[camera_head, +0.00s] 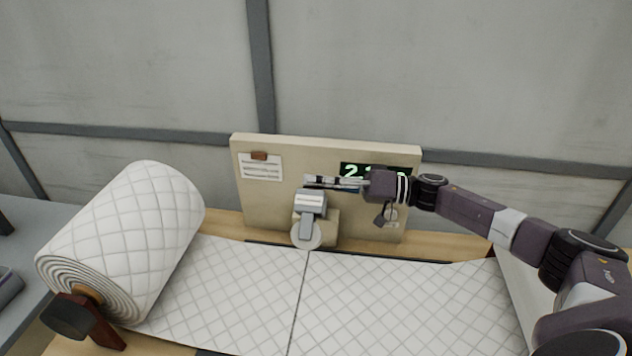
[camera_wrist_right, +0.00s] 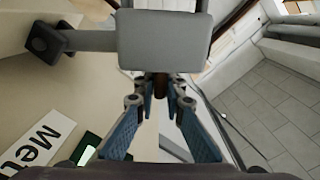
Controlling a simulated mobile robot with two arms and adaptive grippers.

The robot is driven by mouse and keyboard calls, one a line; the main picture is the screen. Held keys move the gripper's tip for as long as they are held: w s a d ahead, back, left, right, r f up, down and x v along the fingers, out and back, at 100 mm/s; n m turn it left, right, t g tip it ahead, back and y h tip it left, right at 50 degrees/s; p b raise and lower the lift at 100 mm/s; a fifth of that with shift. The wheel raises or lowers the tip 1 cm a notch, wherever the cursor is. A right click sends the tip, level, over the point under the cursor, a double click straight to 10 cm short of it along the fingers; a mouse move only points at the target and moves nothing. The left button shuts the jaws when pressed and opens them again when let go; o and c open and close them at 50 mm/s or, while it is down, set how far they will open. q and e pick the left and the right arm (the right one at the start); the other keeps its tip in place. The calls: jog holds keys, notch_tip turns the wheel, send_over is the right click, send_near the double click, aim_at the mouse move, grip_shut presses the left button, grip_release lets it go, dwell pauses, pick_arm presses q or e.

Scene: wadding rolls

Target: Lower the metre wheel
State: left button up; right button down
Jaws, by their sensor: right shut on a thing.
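The metre wheel (camera_head: 305,235) is a pale disc under a grey housing (camera_head: 311,202), in front of the beige panel. It shows at the back edge of the white quilted wadding (camera_head: 390,290); I cannot tell if it touches. My right gripper (camera_head: 308,182) reaches in from the right, just above the housing. In the right wrist view, its fingers (camera_wrist_right: 160,95) are closed around a small dark peg (camera_wrist_right: 160,84) by the grey housing (camera_wrist_right: 165,40). The peg is hidden in the head view. My left gripper is out of view.
The beige panel (camera_head: 262,205) stands behind, with a paper note (camera_head: 261,168) and a green-digit display (camera_head: 349,171) partly covered by my right gripper. A large wadding roll (camera_head: 135,235) lies at the left. A seam line (camera_head: 298,300) crosses the wadding.

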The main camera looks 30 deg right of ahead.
aim_at(312, 215)
dwell(0.3)
jog(key=shift+s+a+f+n, duration=0.35)
jog(key=shift+s+n, duration=0.2)
jog(key=shift+n, duration=0.05)
jog(key=s+a+f+n, duration=0.1)
jog(key=n, duration=0.1)
jog(key=s+a+f+n, duration=0.1)
jog(key=n, duration=0.1)
jog(key=s+a+f+n, duration=0.1)
jog(key=f, duration=0.1)
jog(key=shift+s+n, duration=0.4)
jog(key=shift+s+a+f+n+b, duration=0.15)
jog(key=shift+s+f+n+b, duration=0.05)
jog(key=shift+f+n, duration=0.25)
jog(key=shift+s+a+f+n+b, duration=0.2)
jog(key=shift+f+n, duration=0.1)
jog(key=shift+n, duration=0.15)
jog(key=shift+s+a+f, duration=0.15)
jog(key=shift+s+f, duration=0.15)
jog(key=shift+f, duration=0.5)
jog(key=c, duration=2.1)
grip_release()
jog(key=shift+o, duration=0.6)
